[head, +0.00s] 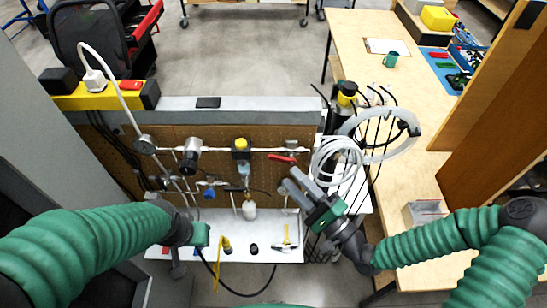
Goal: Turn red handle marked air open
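The red handle (282,158) is a short lever on the pipe along the top of the brown pegboard panel (215,140), right of centre in the head view. It lies close to level, tilted slightly down to the right. My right gripper (288,178) is just below and beside the handle, its two grey fingers pointing up and left with a gap between them. It looks open and empty, and I see no clear contact with the handle. My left gripper (184,256) hangs low at the panel's left side; its fingers are partly hidden and too dark to read.
Coiled white hoses (338,160) hang on a wire rack close behind my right gripper. A wooden table (405,165) stands at right.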

